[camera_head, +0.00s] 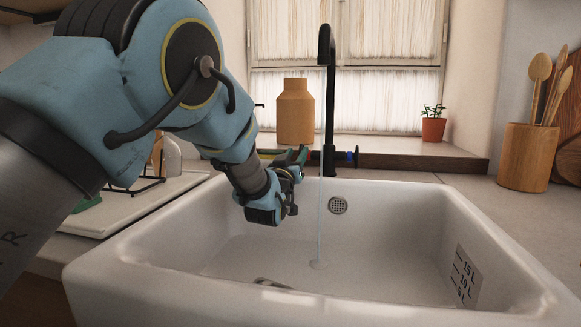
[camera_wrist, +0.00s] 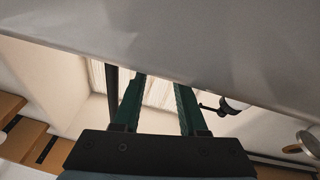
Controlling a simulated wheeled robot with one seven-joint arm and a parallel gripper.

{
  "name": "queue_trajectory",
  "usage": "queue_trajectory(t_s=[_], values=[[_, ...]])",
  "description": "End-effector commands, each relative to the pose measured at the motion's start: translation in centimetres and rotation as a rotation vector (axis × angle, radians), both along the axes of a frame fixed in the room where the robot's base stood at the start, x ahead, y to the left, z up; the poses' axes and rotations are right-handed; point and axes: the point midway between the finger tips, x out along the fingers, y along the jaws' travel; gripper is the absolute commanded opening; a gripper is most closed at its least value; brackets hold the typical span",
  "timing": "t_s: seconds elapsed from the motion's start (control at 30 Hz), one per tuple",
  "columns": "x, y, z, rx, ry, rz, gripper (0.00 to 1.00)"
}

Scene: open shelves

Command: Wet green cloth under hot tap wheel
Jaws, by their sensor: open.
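The black tap (camera_head: 327,95) stands behind the white sink (camera_head: 400,297), and a thin water stream (camera_head: 319,220) falls from its spout into the basin. A blue wheel (camera_head: 354,157) shows right of the tap column. A little red shows left of the column, mostly behind my gripper, so I cannot make out the hot wheel clearly. A green patch (camera_head: 88,204), perhaps the cloth, lies at the left, partly hidden by my arm. My gripper (camera_head: 301,156) is at the back left of the basin, left of the stream. Its fingers (camera_wrist: 159,82) are apart, with nothing between them in the wrist view.
A white draining board (camera_head: 150,206) with a black rack is left of the sink. A brown vase (camera_head: 295,112) and potted plant (camera_head: 433,124) stand on the sill. A utensil holder (camera_head: 527,157) is at the right. The basin's right half is clear.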

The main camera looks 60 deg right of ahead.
Motion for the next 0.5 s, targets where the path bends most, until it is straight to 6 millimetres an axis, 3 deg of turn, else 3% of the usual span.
queue_trajectory(t_s=[0.3,0.5], values=[[-1.4,5.4,-1.6,0.001,0.001,0.0,0.42],[-1.7,6.7,-1.9,0.0,0.0,0.0,0.42]])
